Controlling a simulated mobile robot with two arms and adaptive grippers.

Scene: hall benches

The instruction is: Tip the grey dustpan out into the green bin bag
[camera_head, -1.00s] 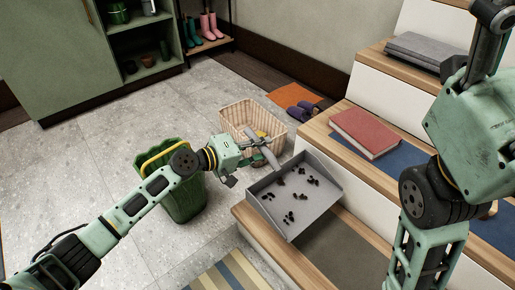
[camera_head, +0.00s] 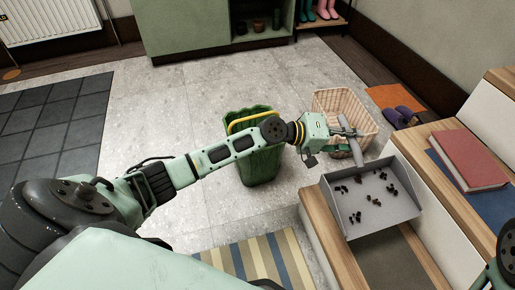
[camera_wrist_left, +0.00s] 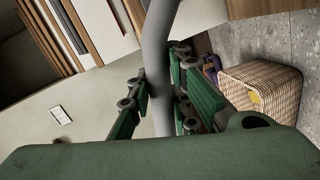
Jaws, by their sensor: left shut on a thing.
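The grey dustpan (camera_head: 388,216) is held roughly level above the wooden bench step, with several small dark bits (camera_head: 375,201) on its floor. My left gripper (camera_head: 350,134) is shut on its handle (camera_head: 356,153). In the left wrist view the handle (camera_wrist_left: 156,60) runs between the green fingers (camera_wrist_left: 160,98); the pan itself is not clear there. The green bin bag (camera_head: 261,168), with a yellow rim, stands open on the floor left of the dustpan. My left forearm crosses over its top, hiding part of the opening. My right gripper is out of view.
Bench steps with a red book (camera_head: 468,160) rise at right. Purple slippers (camera_head: 402,116) lie on an orange mat. A striped rug (camera_head: 255,262) lies in front.

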